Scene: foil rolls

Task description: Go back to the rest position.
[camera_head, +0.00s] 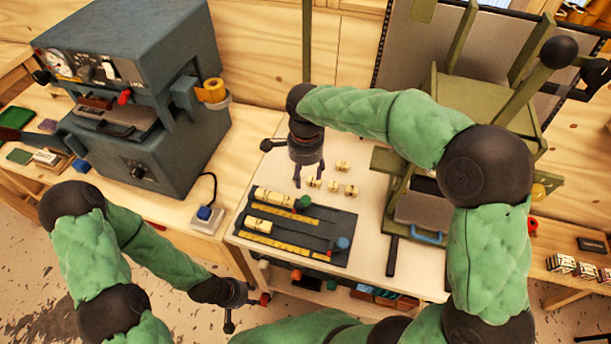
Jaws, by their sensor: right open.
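My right gripper (309,176) points down over the white table (375,230), its fingers apart, just above and left of several small cream foil rolls (343,166). I see nothing between its fingers. Whether a finger touches the nearest roll (314,183) cannot be told. My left gripper (246,302) hangs low at the front, left of the table's front edge. Its fingers are too unclear to tell whether they are apart. A dark tray (318,238) on the table holds two longer cream rolls (272,197), yellow rulers (283,216), and green and blue knobs (303,202).
A grey-blue machine (150,130) with a gauge stands on the wooden bench at left. A green press (450,110) with a long black-knobbed lever stands behind and beside my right arm. Bins lie below the table.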

